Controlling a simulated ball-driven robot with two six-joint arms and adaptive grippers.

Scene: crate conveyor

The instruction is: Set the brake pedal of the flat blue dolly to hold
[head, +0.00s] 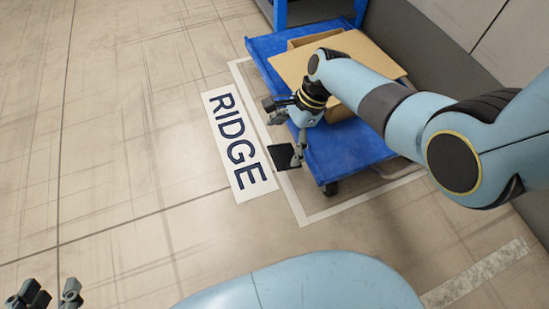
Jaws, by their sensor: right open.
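The flat blue dolly (341,146) stands at the upper right in the head view. A black plate, seemingly its brake pedal (283,157), sticks out at its near left edge. I cannot tell whether the pedal is up or down. My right gripper (288,136) is open and empty over the dolly's left edge. One finger reaches down close beside the pedal; whether it touches is unclear. My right arm hides part of the dolly. My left gripper (50,296) is at the bottom left corner, partly cut off, with its fingers apart and nothing between them, far from the dolly.
A cardboard box (375,50) with a flap lies on the dolly, partly behind my arm. A white floor outline (292,200) surrounds the dolly. A floor label reading RIDGE (237,145) lies to its left. A grey wall is behind at right. The floor at left is clear.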

